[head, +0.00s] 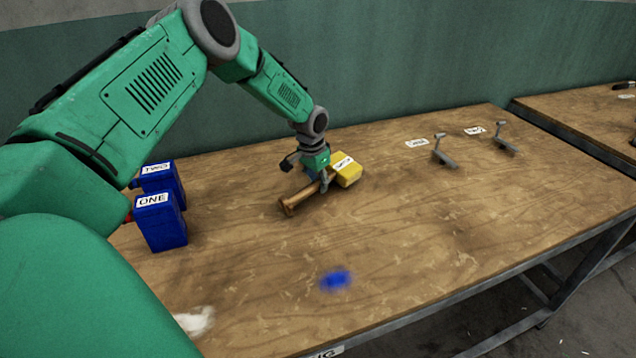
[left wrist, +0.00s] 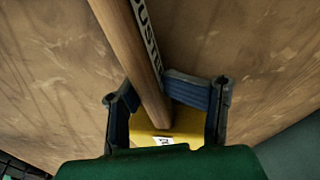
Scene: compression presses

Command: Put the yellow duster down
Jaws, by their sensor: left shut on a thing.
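The yellow duster (head: 348,170) has a yellow head and a brown wooden handle (head: 297,201). It is at the middle of the wooden table, towards the back, and I cannot tell whether it touches the top. My left gripper (head: 323,183) is shut on the duster, around the handle close to the head. In the left wrist view the gripper's fingers (left wrist: 168,115) flank the handle (left wrist: 138,60), with part of the yellow head (left wrist: 183,129) beneath. My right gripper is not in view.
Two blue boxes marked ONE (head: 160,222) and TWO (head: 160,178) stand at the left. Two grey lever-like pieces (head: 444,152) (head: 507,138) are at the back right. The table (head: 450,240) is clear at centre right.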

